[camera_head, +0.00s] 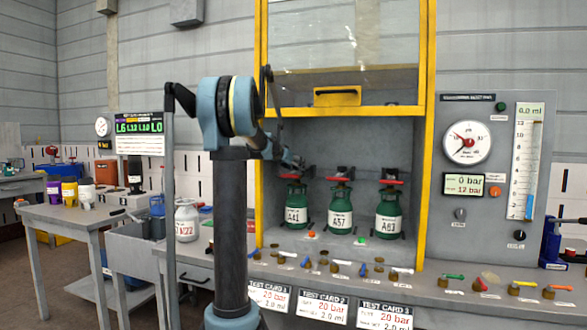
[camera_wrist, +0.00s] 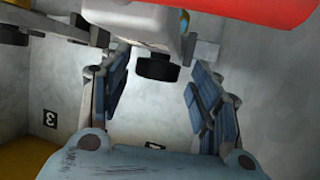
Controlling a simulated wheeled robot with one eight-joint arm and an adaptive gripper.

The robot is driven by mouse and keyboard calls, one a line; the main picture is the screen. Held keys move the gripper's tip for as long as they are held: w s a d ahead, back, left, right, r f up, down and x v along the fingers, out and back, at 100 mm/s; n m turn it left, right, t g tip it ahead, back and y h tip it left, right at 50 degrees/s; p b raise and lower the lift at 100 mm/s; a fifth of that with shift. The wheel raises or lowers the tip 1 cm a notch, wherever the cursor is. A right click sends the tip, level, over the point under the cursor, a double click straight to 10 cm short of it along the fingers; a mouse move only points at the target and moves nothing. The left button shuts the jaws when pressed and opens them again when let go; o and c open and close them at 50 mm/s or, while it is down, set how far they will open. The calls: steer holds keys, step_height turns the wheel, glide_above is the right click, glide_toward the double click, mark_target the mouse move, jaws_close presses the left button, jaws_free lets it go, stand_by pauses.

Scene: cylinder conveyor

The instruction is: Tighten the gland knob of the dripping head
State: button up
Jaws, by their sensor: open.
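Three green cylinders stand side by side in the yellow-framed cabinet: A41 (camera_head: 296,215), A37 (camera_head: 340,218) and A63 (camera_head: 389,222). Each has a grey valve head with a red handwheel on top. My gripper (camera_head: 293,162) is at the head of A41, partly hidden by my arm. In the wrist view my gripper (camera_wrist: 157,75) is open, its blue fingers to either side of a black round knob (camera_wrist: 157,67) under a pale grey valve body (camera_wrist: 150,35). I cannot tell whether the fingers touch it. The red handwheel (camera_wrist: 240,10) fills the top right. No drip is discernible.
The cabinet's raised glass sash (camera_head: 343,55) hangs above the cylinders. Loose brass fittings (camera_head: 323,262) lie along the bench front. A gauge panel (camera_head: 487,180) stands at the right. A side table (camera_head: 75,213) with coloured cups is at the left.

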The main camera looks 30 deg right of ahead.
steer(key=shift+s, duration=0.1)
steer(key=v, duration=1.2)
steer(key=shift+f, duration=0.1)
steer(key=shift+s+d+f+y, duration=0.15)
steer(key=shift+s+f+y, duration=0.15)
steer(key=shift+f, duration=0.15)
steer(key=shift+s+d+r+n+t+y, duration=1.1)
steer(key=shift+s+n+t+y, duration=0.9)
steer(key=shift+s+n+t, duration=1.4)
steer(key=shift+m+g, duration=0.4)
steer(key=shift+g, duration=0.4)
steer(key=x, duration=1.5)
steer(key=shift+d, duration=0.1)
steer(key=shift+c, duration=0.2)
